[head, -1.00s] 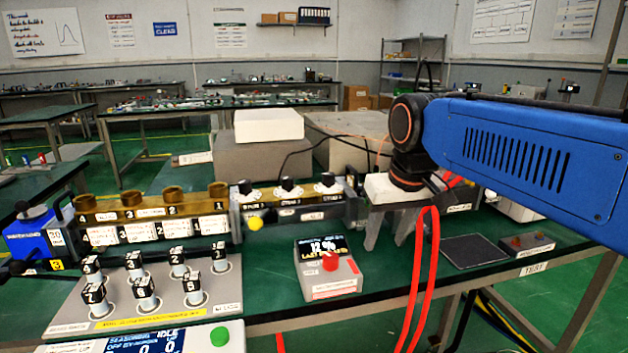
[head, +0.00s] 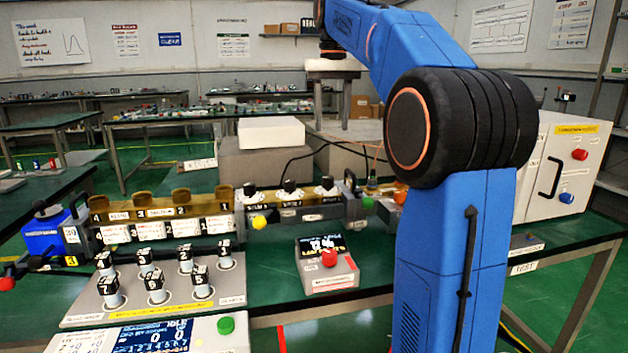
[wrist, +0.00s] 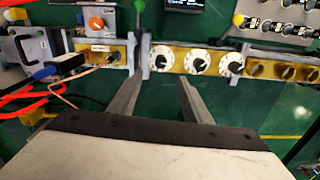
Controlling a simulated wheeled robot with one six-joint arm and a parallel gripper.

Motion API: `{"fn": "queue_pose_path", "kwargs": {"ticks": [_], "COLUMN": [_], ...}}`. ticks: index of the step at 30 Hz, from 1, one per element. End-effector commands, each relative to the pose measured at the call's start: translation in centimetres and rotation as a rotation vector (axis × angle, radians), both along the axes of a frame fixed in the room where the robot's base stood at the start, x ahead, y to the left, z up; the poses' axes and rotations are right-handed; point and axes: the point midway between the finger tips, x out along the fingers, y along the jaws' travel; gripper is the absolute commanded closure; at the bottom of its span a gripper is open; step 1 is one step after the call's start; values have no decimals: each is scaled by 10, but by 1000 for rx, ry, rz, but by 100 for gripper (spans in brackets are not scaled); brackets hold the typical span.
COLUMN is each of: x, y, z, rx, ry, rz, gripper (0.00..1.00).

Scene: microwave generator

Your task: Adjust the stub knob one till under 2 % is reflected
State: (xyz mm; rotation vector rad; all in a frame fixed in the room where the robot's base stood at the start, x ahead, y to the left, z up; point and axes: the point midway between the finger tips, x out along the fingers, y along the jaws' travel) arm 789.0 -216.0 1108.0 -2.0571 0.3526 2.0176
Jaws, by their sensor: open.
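Three round white stub knobs with black centres sit in a row on the brass waveguide: left (head: 251,194), middle (head: 289,188) and right (head: 327,185). Their small labels are too blurred to read surely. In the wrist view the same three knobs (wrist: 197,62) lie just beyond the fingertips. My gripper (head: 332,118) is open and empty, raised above and behind the waveguide in the head view, fingers pointing down, apart from all knobs. It also shows in the wrist view (wrist: 160,86). The grey meter box (head: 328,268) has a dark display that seems to show 12 %.
A plate with several numbered posts (head: 150,290) stands in front of the waveguide. A control panel (head: 150,338) with a green button is nearest. Grey blocks and a white block (head: 271,132) stand behind. Cables (wrist: 30,95) run left in the wrist view. My arm hides the right bench.

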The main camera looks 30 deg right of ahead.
Motion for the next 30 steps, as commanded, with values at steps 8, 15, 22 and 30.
{"fn": "queue_pose_path", "kwargs": {"ticks": [8,15,22,30], "x": [11,10,10,10], "y": [-12,-11,-11,-11], "z": [4,-26,-67,-114], "rx": [6,6,6,6], "ry": [19,22,22,21], "rz": [-18,-18,-17,-17], "gripper": [56,56,56,56]}}
